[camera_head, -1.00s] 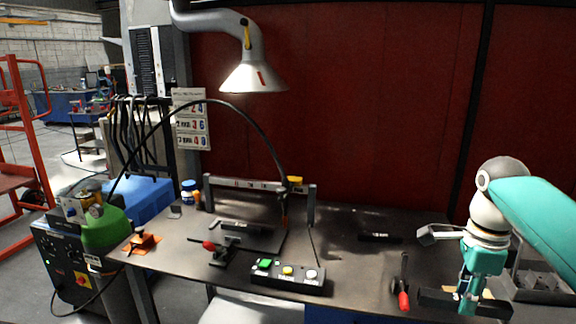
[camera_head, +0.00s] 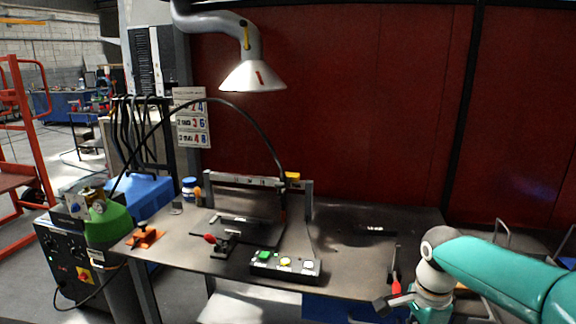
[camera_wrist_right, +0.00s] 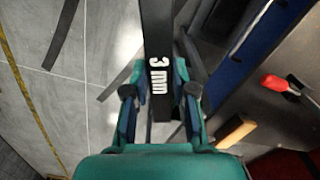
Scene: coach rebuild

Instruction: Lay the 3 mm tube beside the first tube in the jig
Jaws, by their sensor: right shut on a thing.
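A dark flat tube marked "3 mm" (camera_wrist_right: 157,38) is between the fingers of my right gripper (camera_wrist_right: 160,92) in the right wrist view. The gripper is shut on it, and grey floor shows below. In the head view my right wrist is at the lower right, and its fingers and the tube cannot be made out. A dark plate (camera_head: 268,232), which looks like the jig, lies on the left of the table. A short bar (camera_head: 232,219) with a pale mark lies on it, perhaps the first tube. My left gripper is not in view.
A red-handled clamp (camera_head: 222,246) stands at the plate's front. A button box (camera_head: 285,265) sits at the table's front edge. Another red-handled tool (camera_head: 396,285) is near my right wrist. A dark labelled piece (camera_head: 375,229) lies at the back right. The table's middle right is clear.

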